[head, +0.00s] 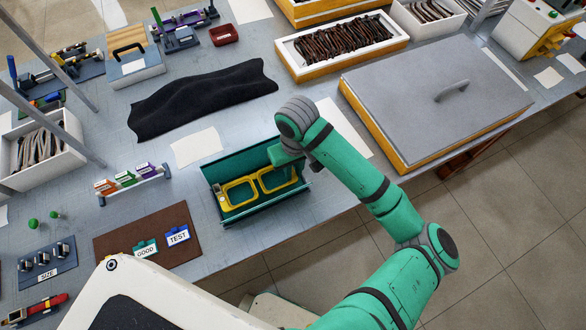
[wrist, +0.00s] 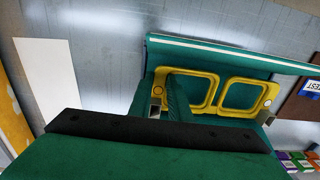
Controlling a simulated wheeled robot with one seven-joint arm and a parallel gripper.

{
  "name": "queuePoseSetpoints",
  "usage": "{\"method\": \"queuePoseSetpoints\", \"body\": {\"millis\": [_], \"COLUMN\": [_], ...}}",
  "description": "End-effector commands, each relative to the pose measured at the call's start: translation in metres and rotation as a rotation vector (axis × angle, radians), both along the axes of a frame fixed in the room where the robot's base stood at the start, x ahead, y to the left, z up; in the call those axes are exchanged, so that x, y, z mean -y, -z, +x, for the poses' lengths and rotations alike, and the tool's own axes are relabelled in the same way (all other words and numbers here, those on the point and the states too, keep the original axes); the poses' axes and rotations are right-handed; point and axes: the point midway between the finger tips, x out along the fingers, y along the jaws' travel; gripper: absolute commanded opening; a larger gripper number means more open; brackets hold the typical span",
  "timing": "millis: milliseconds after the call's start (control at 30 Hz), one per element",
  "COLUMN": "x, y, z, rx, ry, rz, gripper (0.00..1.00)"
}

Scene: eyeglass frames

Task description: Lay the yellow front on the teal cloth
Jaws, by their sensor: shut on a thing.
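The yellow front (head: 258,183) is a two-lens eyeglass frame with empty openings. It lies over an open teal case (head: 238,163), roughly along its length. Teal lining, which may be the teal cloth, shows through its openings; I cannot tell whether the front touches it. My gripper (head: 290,168) is at the front's right end in the head view. In the wrist view the front (wrist: 219,91) extends right from my gripper (wrist: 165,100), which is shut on its near end. The case's raised wall (wrist: 215,56) stands behind. My gripper's body hides the case's near part.
A brown mat (head: 118,240) with GOOD and TEST tags lies left of the case. A small rack (head: 135,186) with coloured labels stands at upper left of it. Black cloth (head: 200,98) and white paper (head: 197,147) lie behind. A large lidded box (head: 430,95) stands to the right.

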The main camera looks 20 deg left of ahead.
Motion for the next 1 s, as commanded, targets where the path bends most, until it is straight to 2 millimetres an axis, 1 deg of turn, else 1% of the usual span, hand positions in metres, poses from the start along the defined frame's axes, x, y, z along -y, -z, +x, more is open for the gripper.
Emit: {"method": "queuePoseSetpoints", "body": {"millis": [767,1000], "x": [-0.001,-0.002], "y": [0.013,0.013], "z": [0.000,0.000], "rx": [0.001,0.001], "ry": [-0.002,-0.004], "rz": [0.001,0.001], "gripper": [0.00,0.00]}}
